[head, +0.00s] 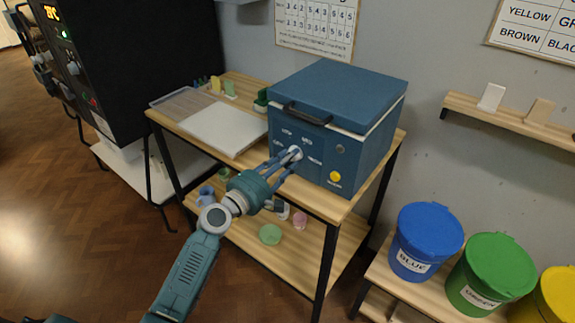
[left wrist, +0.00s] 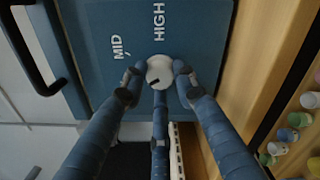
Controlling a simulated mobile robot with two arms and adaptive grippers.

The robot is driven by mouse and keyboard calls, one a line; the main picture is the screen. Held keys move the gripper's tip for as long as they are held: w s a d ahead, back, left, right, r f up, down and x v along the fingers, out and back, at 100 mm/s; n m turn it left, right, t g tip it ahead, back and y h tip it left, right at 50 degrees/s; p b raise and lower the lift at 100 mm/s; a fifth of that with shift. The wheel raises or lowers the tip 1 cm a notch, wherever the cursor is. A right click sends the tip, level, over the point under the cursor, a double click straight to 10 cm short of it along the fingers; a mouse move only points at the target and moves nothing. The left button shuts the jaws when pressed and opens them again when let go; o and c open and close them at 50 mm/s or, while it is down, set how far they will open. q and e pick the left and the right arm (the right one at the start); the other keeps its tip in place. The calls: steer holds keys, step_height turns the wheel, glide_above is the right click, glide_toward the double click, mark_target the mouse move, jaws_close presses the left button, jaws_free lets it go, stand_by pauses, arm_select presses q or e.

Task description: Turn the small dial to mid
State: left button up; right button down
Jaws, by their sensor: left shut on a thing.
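The blue box (head: 330,110) stands on the wooden table with its front toward me. The small pale dial (head: 294,152) sits on that front, with labels around it. In the left wrist view the dial (left wrist: 160,72) is white with a short dark mark at its lower-left edge. The mark points toward neither the MID label (left wrist: 118,47) on the left nor the HIGH label (left wrist: 158,22) above. My left gripper (head: 287,158) is shut on the dial, its fingers around the rim. The fingers hide other labels in the wrist view. My right gripper is not in view.
A yellow button (head: 335,176) and a dark handle (head: 306,114) are on the box. A white board (head: 222,128) lies on the table (head: 335,207) to its left. Blue (head: 428,238) and green (head: 490,268) lidded buckets stand at the right. A shelf below holds small cups.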

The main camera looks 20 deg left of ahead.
arm_select(q)
steer(key=m+b, duration=0.1)
steer(key=m, duration=0.2)
steer(key=shift+f, duration=0.15)
steer(key=m+b, duration=0.1)
steer(key=m, duration=0.2)
steer(key=shift+m+b, duration=0.3)
steer(key=shift+b, duration=0.05)
steer(key=m+b, duration=0.1)
steer(key=m, duration=0.4)
steer(key=shift+m, duration=0.3)
steer(key=o, duration=1.1)
steer(key=shift+o, duration=0.2)
steer(key=shift+s, duration=0.1)
